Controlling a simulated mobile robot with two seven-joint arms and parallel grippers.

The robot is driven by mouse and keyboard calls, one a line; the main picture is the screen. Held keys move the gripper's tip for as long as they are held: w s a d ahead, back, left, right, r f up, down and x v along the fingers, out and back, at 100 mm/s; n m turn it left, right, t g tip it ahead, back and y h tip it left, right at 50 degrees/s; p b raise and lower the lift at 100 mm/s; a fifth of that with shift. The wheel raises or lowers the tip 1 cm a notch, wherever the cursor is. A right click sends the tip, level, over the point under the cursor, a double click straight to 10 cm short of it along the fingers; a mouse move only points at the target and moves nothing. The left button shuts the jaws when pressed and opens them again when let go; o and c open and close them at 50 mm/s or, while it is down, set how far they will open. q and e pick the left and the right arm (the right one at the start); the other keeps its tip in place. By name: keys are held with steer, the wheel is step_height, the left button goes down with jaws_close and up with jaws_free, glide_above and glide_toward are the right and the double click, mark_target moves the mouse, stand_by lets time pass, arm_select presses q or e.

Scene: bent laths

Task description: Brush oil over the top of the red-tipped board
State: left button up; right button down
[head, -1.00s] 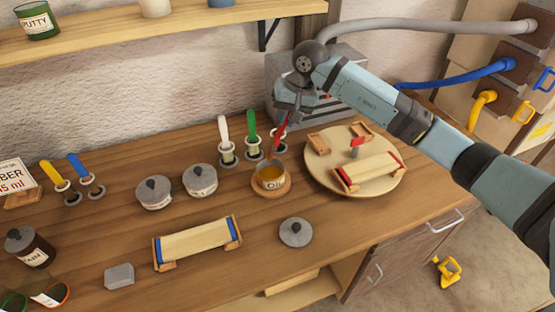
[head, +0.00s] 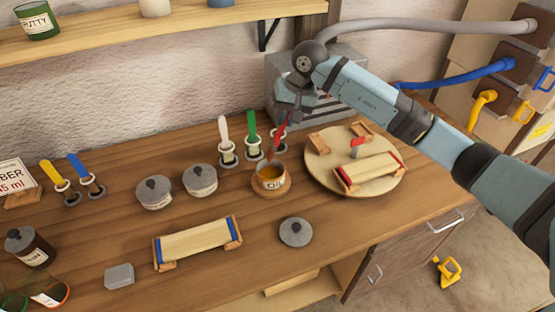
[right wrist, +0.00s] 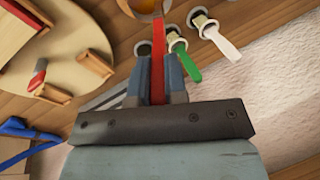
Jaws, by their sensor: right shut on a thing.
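The red-tipped board (head: 368,171) lies in wooden end supports on a round pale turntable (head: 320,181), with red at both ends. My right gripper (head: 289,104) is shut on a red-handled brush (head: 280,132) and is above the oil pot (head: 270,182). The red handle also shows between the fingers in the right wrist view (right wrist: 158,55). The brush slants down to the open pot of amber oil; its bristles are too small to tell whether they touch the oil. The pot stands left of the turntable. My left gripper is not in view.
A blue-tipped board (head: 195,240) lies at the front. A loose grey lid (head: 296,232) is in front of the oil pot. White (head: 224,130) and green (head: 252,125) brushes stand in holders behind it. Two lidded pots (head: 200,180) are to the left. A grey machine (head: 345,115) stands behind.

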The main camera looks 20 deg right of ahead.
stand_by(0.6)
steer(key=shift+r+p, duration=0.3)
steer(key=shift+r, duration=1.7)
steer(key=s+d+n+p, duration=0.1)
steer(key=s+p, duration=0.4)
steer(key=s, duration=0.6)
steer(key=shift+s+d+r+n+g, duration=0.15)
steer(key=shift+s+r+n+g, duration=0.25)
steer(key=shift+n, duration=0.5)
steer(key=shift+w, duration=0.15)
